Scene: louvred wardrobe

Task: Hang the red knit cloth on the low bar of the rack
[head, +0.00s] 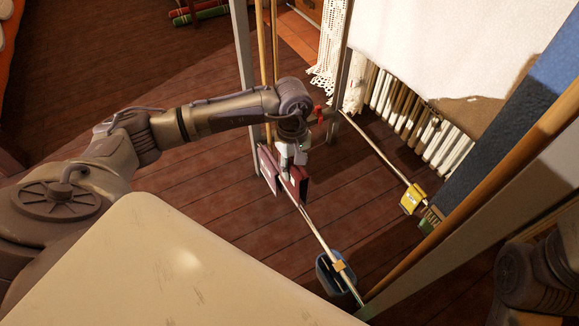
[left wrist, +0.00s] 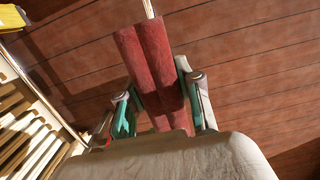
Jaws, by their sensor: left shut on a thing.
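The red knit cloth (head: 299,184) hangs in two dark red folds at the far part of the low bar (head: 317,231). In the left wrist view the cloth (left wrist: 153,62) shows as two rounded folds side by side, with the bar (left wrist: 149,9) coming out at their top end. My left gripper (head: 290,155) is over the cloth, pointing down, with its fingers either side of it and shut on it. Whether the bar bears the cloth's weight is hard to tell. My right gripper is out of view.
A blue item (head: 327,272) hangs near the bar's close end. A yellow item (head: 411,199) hangs on another low bar. Grey rack posts (head: 243,60) stand close to my left arm. A pale tabletop (head: 170,265) fills the lower left.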

